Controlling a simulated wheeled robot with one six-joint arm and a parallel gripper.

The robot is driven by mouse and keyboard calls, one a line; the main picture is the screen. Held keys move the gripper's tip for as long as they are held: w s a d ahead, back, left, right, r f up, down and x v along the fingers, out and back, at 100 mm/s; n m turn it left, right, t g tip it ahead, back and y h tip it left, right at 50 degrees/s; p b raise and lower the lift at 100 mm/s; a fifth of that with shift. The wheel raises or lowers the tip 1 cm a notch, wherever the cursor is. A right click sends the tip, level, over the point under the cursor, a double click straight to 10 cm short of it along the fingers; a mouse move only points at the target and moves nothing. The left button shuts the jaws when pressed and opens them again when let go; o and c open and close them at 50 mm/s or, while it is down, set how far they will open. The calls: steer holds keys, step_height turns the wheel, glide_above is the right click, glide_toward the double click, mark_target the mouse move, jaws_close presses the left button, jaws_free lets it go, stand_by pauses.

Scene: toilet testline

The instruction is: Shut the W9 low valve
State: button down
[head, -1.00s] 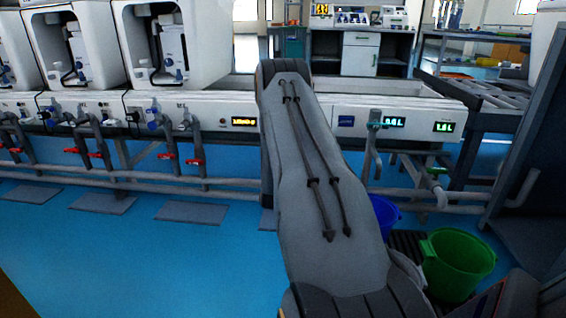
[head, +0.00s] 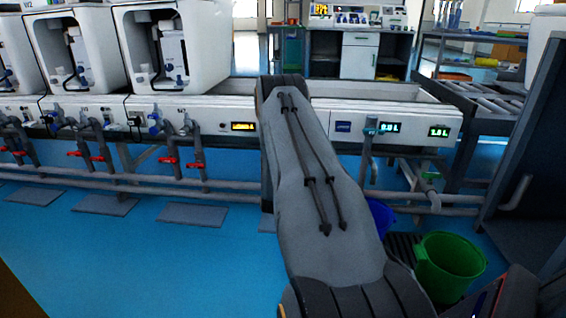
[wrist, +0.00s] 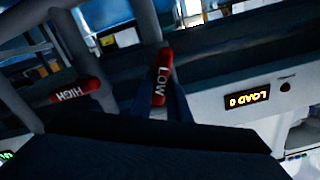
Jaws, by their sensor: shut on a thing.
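In the wrist view, a red valve handle marked LOW (wrist: 161,77) stands almost upright in the picture, roughly in line with its grey pipe. My gripper (wrist: 168,106) is shut on the lower part of this handle. The dark body of the gripper fills the bottom of the view and hides part of the grip. A second red handle marked HIGH (wrist: 76,91) lies to the left, crosswise to its pipe. No W9 label is readable. In the head view, my own arm hides the gripper and the valve it holds.
A LOAD display (wrist: 247,100) is on the white panel right of the handle. In the head view, other red handles (head: 195,164) hang under the bench at the left. A blue bucket (head: 380,216) and a green bucket (head: 450,266) stand right of my arm. Blue floor is free in front.

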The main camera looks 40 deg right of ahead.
steer(key=m+p, duration=0.2)
steer(key=m, duration=0.1)
steer(key=shift+s+m, duration=0.2)
steer(key=shift+m, duration=0.1)
steer(key=m+p, duration=0.2)
steer(key=m, duration=0.1)
steer(key=shift+s+d+f+m, duration=0.1)
steer(key=shift+d+f+m, duration=0.1)
steer(key=shift+m, duration=0.1)
steer(key=m+p, duration=0.1)
steer(key=m, duration=0.1)
steer(key=m+p, duration=0.2)
steer(key=m, duration=0.1)
steer(key=shift+f+m, duration=0.3)
steer(key=shift+f, duration=0.1)
steer(key=c, duration=1.7)
jaws_free()
